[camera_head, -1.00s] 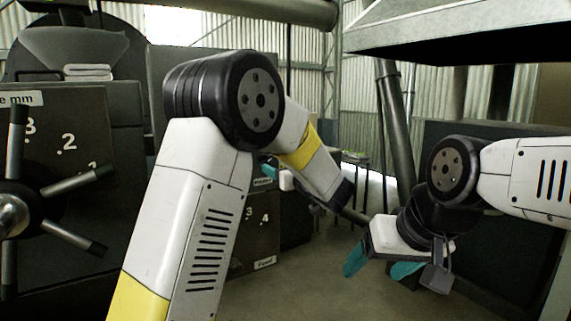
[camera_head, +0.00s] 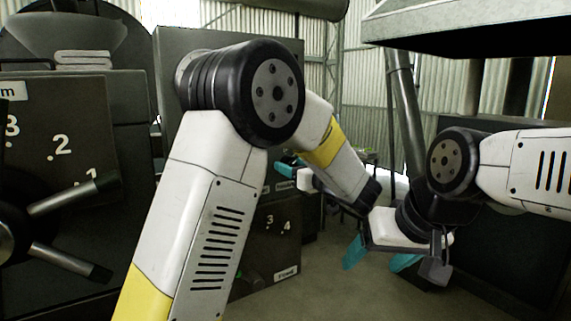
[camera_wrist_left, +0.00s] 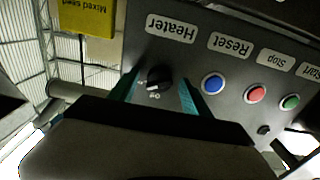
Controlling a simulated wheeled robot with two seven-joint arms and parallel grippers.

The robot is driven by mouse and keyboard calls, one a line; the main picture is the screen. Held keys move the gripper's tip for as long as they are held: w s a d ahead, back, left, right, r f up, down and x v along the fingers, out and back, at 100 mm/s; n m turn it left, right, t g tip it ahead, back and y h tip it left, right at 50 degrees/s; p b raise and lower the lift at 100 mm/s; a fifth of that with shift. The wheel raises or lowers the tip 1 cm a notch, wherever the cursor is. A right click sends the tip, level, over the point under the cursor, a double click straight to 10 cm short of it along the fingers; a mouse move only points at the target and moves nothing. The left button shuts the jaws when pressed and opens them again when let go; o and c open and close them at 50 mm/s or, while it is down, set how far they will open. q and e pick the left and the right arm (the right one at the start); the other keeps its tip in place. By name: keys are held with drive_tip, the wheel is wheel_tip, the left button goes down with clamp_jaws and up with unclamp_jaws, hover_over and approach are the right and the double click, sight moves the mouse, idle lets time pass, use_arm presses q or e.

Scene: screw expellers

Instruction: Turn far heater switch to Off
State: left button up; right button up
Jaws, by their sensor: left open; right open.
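In the left wrist view, which is upside down, a black heater switch knob (camera_wrist_left: 158,78) sits on a dark panel under a "Heater" label (camera_wrist_left: 171,28). Small On and Off marks lie beside the knob; its exact setting is hard to read. My left gripper (camera_wrist_left: 161,84) is open, its two teal fingers on either side of the knob in the picture; contact cannot be told. In the head view my left gripper (camera_head: 288,166) is partly hidden behind my left arm, and the knob is not visible there. My right gripper (camera_head: 378,258) is open and empty, over the floor.
Blue (camera_wrist_left: 213,83), red (camera_wrist_left: 255,94) and green (camera_wrist_left: 290,102) buttons sit beside the switch, and a yellow sign (camera_wrist_left: 88,17) is near the panel's edge. A dark machine with a spoked handwheel (camera_head: 62,222) stands at the left. Floor (camera_head: 320,285) is open in the middle.

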use_arm(q)
drive_tip(key=shift+c, duration=0.3)
clamp_jaws()
drive_tip(key=shift+n, duration=0.3)
drive_tip(key=n, duration=0.5)
drive_tip(key=shift+n, duration=0.3)
drive_tip(key=n, duration=0.5)
drive_tip(key=shift+n, duration=0.3)
